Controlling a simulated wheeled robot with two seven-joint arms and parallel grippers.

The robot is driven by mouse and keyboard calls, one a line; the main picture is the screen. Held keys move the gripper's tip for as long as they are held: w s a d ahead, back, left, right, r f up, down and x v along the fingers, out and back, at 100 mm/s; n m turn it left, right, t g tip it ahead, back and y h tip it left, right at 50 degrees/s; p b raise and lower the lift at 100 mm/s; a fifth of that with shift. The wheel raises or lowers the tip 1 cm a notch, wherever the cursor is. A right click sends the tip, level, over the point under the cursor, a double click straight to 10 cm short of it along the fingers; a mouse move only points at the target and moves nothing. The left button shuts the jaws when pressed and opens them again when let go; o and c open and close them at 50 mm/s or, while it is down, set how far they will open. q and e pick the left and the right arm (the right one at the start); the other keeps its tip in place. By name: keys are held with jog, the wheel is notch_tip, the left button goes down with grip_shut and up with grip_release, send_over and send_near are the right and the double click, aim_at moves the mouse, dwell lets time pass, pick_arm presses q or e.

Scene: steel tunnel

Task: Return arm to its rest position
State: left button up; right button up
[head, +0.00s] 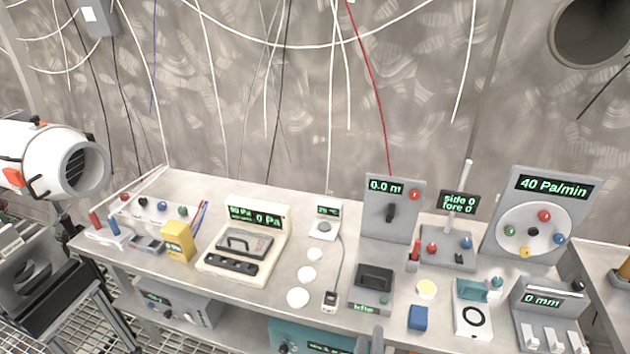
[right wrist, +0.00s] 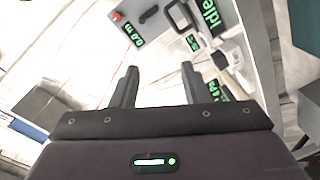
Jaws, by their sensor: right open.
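My right gripper (right wrist: 160,84) shows in the right wrist view with its two dark fingers apart and nothing between them. In the head view only a small grey part of it (head: 376,340) shows at the bottom edge, in front of the bench (head: 262,296). The rest of the right arm is below the picture. In the wrist view the bench instruments lie beyond the fingertips, apart from them. My left gripper cannot be made out in either view.
The bench carries a yellow block (head: 177,241), a cream meter (head: 245,243), a 0.0 panel (head: 393,207), a blue block (head: 418,318) and a tall dial panel (head: 540,214). A teal unit (head: 310,338) sits below. A white cylinder (head: 45,158) stands left. Cables hang behind.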

jog(key=s+d+f+m+g+y, duration=0.1)
jog(key=s+f+g+y, duration=0.2)
jog(key=f, duration=1)
jog(key=s+d+f+g, duration=0.25)
jog(key=s+f, duration=0.25)
jog(key=f, duration=0.9)
jog(key=s+d+f+m+g, duration=0.3)
jog(key=s+f, duration=0.6)
jog(key=s, duration=0.4)
jog(key=s+d+f+m+g+y+b, duration=0.1)
jog(key=s+d+f+m+g, duration=0.2)
jog(key=s, duration=1)
notch_tip(320, 180, down, 6)
jog(key=d+g, duration=0.2)
jog(key=g, duration=0.2)
jog(key=shift+d+f, duration=0.15)
jog(key=shift+d, duration=0.2)
jog(key=shift+g, duration=0.25)
